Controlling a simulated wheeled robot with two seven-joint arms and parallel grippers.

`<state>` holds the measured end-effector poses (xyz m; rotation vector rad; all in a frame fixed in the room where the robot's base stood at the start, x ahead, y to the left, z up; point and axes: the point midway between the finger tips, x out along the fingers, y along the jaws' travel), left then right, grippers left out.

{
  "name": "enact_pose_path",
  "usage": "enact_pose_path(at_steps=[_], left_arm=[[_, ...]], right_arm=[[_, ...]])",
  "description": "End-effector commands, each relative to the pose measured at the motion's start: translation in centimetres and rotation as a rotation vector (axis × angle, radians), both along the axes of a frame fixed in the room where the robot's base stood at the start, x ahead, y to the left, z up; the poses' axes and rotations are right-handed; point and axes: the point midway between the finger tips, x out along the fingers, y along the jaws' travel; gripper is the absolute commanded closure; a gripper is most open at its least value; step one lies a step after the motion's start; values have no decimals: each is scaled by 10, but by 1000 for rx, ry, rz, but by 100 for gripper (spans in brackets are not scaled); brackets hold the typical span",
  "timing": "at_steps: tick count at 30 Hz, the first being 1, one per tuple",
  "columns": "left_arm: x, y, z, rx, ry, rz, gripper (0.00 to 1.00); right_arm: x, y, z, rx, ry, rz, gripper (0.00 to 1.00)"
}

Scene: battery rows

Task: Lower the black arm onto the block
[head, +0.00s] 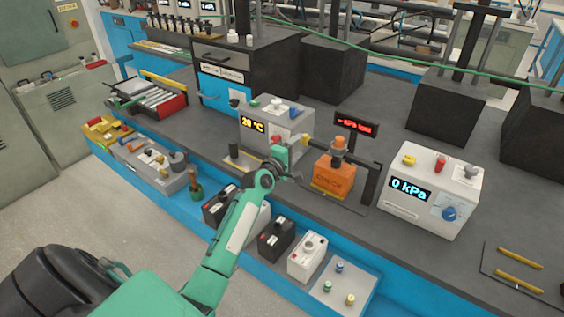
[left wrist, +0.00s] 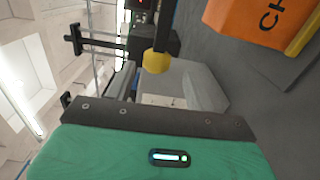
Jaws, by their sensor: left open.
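The black arm (head: 361,163) runs left from a black post (head: 371,186) and ends in a yellow tip (head: 305,141). The orange block (head: 332,179), marked CHECK, stands below it, with an orange-topped piece (head: 339,147) at the arm's middle. I cannot tell whether the arm touches the block. My left gripper (head: 290,152) is open, just left of the yellow tip. In the left wrist view, the yellow tip (left wrist: 156,62) is ahead of the gripper's dark edge, and the orange block (left wrist: 240,22) is at the upper right. The fingertips are not clear there. My right gripper is not in view.
A white box (head: 278,122) reading 20 °C stands behind my gripper. A 0 kPa box (head: 429,190) is to the right, and a red-lit display (head: 356,127) stands behind the block. Batteries (head: 276,240) line the lower blue-edged shelf.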

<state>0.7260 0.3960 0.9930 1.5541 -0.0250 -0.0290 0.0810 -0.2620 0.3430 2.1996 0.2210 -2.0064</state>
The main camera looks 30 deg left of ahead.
Motion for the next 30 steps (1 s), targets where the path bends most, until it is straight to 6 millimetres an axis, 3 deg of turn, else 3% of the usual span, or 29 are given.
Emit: enact_pose_path(at_steps=[6, 12, 18, 30], left_arm=[[-46, 1, -3, 0, 1, 1, 45], [-77, 3, -2, 0, 1, 1, 45], [-90, 3, -1, -1, 2, 0, 45], [-91, 3, -1, -1, 1, 0, 45]], right_arm=[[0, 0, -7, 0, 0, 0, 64], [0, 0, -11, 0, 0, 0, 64], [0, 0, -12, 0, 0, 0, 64], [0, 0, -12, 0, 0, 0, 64]])
